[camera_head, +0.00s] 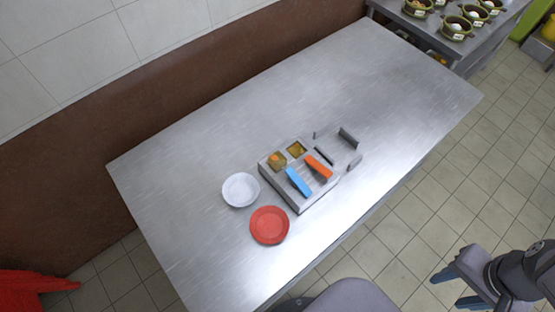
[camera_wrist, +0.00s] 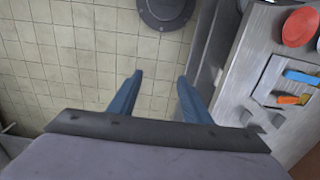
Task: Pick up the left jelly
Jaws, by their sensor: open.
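A grey metal tray (camera_head: 302,207) stands on the steel table. Two square wells at its back hold amber-yellow contents that look like jelly: a left one (camera_head: 277,161) with an orange patch, and a right one (camera_head: 296,149). A blue bar (camera_head: 298,182) and an orange bar (camera_head: 319,167) lie across the front of the tray; the wrist view also shows the blue bar (camera_wrist: 302,77) and the orange bar (camera_wrist: 293,100). My gripper (camera_head: 447,290) is open and empty, over the floor off the table's right front side, far from the tray. Its blue fingers (camera_wrist: 160,80) are apart.
A white plate (camera_head: 241,189) and a red plate (camera_head: 269,225) lie left of the tray. Grey upright pieces (camera_head: 348,138) stand at its right. The steel table (camera_head: 390,90) is bare at the back right. Several pots (camera_head: 456,28) stand on another table beyond.

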